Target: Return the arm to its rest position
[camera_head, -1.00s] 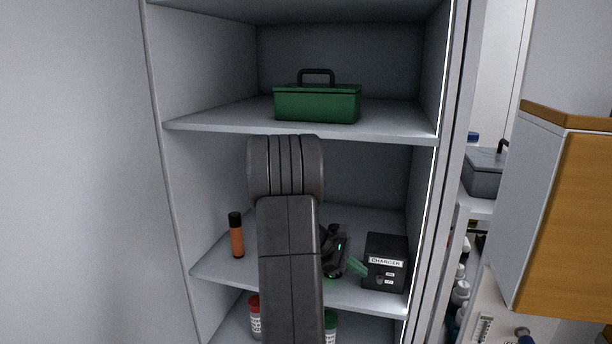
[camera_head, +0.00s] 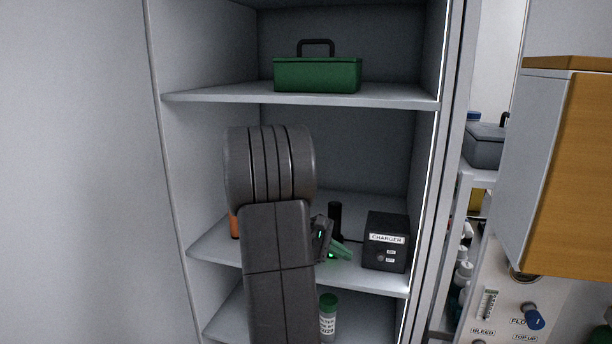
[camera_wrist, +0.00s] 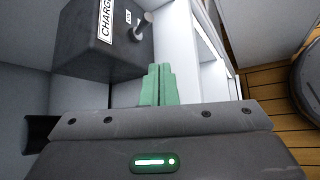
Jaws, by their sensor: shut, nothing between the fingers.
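My gripper (camera_head: 340,251) shows its green fingers just right of my dark arm in the head view, in front of the middle shelf and left of the black charger box (camera_head: 386,243). My arm's thick links hide the rest of the gripper. In the wrist view the green fingers (camera_wrist: 158,84) are closed together with nothing between them. The charger (camera_wrist: 103,38) stands beyond them at the upper left in that view.
A green toolbox (camera_head: 317,74) sits on the upper shelf (camera_head: 200,96). A black cylinder (camera_head: 335,221) stands left of the charger. An orange bottle (camera_head: 234,225) is partly hidden by my arm. A green-capped bottle (camera_head: 328,318) stands below. A wooden-fronted cabinet (camera_head: 568,170) is at right.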

